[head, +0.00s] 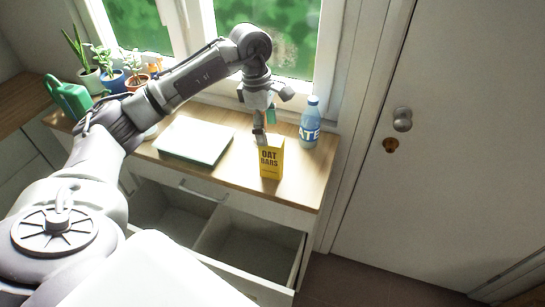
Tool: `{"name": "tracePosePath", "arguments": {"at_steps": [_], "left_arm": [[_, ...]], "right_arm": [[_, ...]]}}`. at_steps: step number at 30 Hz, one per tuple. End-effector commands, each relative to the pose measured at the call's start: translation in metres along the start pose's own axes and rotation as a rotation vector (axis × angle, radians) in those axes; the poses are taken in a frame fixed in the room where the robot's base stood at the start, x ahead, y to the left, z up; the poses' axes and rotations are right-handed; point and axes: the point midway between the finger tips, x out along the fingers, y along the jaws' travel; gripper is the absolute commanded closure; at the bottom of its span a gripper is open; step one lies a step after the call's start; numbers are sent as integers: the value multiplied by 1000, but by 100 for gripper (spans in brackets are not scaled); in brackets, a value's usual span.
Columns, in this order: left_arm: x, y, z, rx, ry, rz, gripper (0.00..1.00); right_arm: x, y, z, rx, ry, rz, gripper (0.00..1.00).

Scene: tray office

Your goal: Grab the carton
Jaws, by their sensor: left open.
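The carton is a yellow box (271,160) with dark "OAT BARS" lettering. It stands upright near the front right of the wooden counter in the head view. My left gripper (260,138) points down at the carton's top left edge. It is open, and one finger shows just above and beside the box. I cannot tell whether the finger touches the carton. My right gripper is not in view.
A water bottle (310,122) stands right of the carton. A white closed laptop-like slab (194,141) lies to its left. Potted plants (112,80) and a green watering can (68,97) stand at the far left. An open drawer (250,250) juts out below the counter (299,185).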

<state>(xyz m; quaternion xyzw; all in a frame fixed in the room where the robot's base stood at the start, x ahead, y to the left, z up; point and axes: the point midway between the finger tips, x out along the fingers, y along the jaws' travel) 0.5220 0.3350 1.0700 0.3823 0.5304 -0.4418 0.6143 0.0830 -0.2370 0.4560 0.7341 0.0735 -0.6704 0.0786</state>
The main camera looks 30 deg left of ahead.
Motion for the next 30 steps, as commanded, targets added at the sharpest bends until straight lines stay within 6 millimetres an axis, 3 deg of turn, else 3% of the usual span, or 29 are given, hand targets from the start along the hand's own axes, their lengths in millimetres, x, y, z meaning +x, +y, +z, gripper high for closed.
{"name": "tracePosePath", "arguments": {"at_steps": [6, 14, 21, 30], "left_arm": [[36, -1, 1, -1, -2, -4, 24], [55, 0, 2, 0, -3, -5, 24], [90, 1, 1, -1, -3, -3, 24], [99, 2, 1, 0, -4, -1, 24]], "right_arm": [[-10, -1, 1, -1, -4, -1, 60], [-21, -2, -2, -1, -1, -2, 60], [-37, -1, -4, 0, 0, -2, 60], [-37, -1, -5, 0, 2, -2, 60]]}}
